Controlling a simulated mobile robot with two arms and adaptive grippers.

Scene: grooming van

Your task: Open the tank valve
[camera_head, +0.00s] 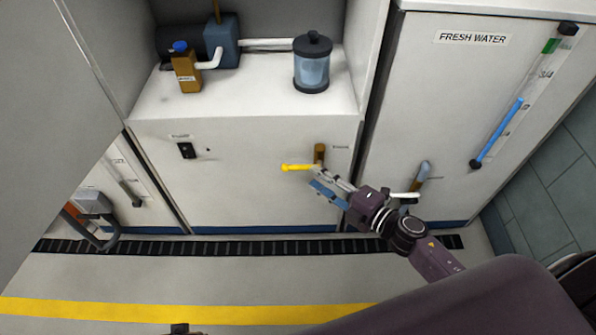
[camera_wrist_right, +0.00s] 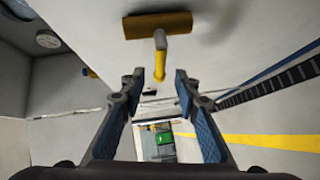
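The tank valve is on the front of the low white cabinet. It has a brown brass body (camera_head: 319,153) and a yellow lever handle (camera_head: 296,167) pointing left in the head view. The right wrist view shows the brass body (camera_wrist_right: 157,24) at the top and the yellow handle (camera_wrist_right: 160,54) reaching down from it. My right gripper (camera_head: 317,178) is close to the handle. Its blue-padded fingers (camera_wrist_right: 159,88) are apart, with the handle's end between or just beyond the tips. I see no contact on either side. My left gripper is not clearly visible.
A panel marked FRESH WATER (camera_head: 472,38) with a blue level gauge (camera_head: 497,132) stands at the right. A clear canister (camera_head: 312,66) and a pump (camera_head: 222,40) sit on the cabinet top. A black floor grate (camera_head: 200,247) runs along the front; the floor there is clear.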

